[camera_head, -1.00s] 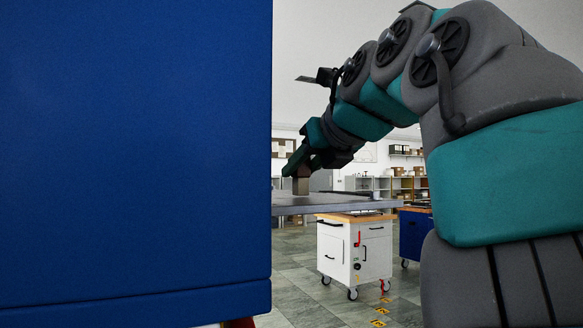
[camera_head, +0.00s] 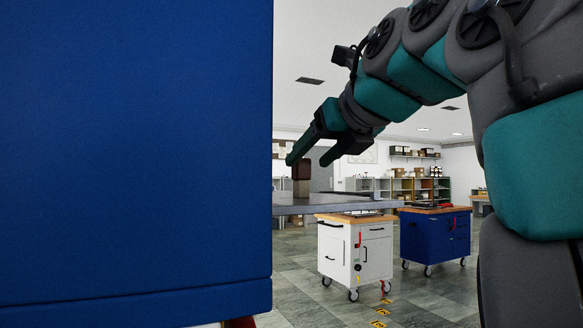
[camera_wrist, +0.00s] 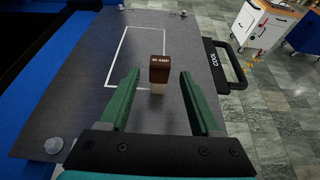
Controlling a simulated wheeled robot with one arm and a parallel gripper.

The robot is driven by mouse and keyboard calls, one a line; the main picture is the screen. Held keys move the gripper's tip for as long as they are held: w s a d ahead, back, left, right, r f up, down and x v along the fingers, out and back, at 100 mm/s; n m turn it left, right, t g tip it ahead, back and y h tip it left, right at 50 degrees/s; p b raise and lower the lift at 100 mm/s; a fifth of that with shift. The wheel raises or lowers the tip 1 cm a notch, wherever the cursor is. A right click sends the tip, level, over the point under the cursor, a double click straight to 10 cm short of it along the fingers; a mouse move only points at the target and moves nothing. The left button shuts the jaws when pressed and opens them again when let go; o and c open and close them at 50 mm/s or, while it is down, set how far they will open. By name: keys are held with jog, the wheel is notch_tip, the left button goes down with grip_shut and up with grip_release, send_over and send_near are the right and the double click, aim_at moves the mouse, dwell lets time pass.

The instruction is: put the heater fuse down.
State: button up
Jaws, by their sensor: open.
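The heater fuse (camera_wrist: 159,71) is a brown block marked "60 AMP" with a pale lower part. In the wrist view it stands upright on the dark plate (camera_wrist: 85,85), by the lower right part of a white outlined rectangle. In the head view the fuse (camera_head: 302,171) stands on the plate's top near the blue panel's edge. My gripper (camera_wrist: 159,84) is open, with its green fingers on either side and apart from the fuse. In the head view my gripper (camera_head: 308,161) is just above and around the fuse's upper part.
A large blue panel (camera_head: 135,150) fills the left of the head view. A handle marked "COOL" (camera_wrist: 216,60) is at the plate's right edge. Bolts (camera_wrist: 54,145) stand at its corners. A white cart (camera_head: 355,255) and a blue cart (camera_head: 435,238) stand beyond.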

jog(key=v, duration=0.7)
jog(key=shift+s+r, duration=0.2)
jog(key=shift+s, duration=0.15)
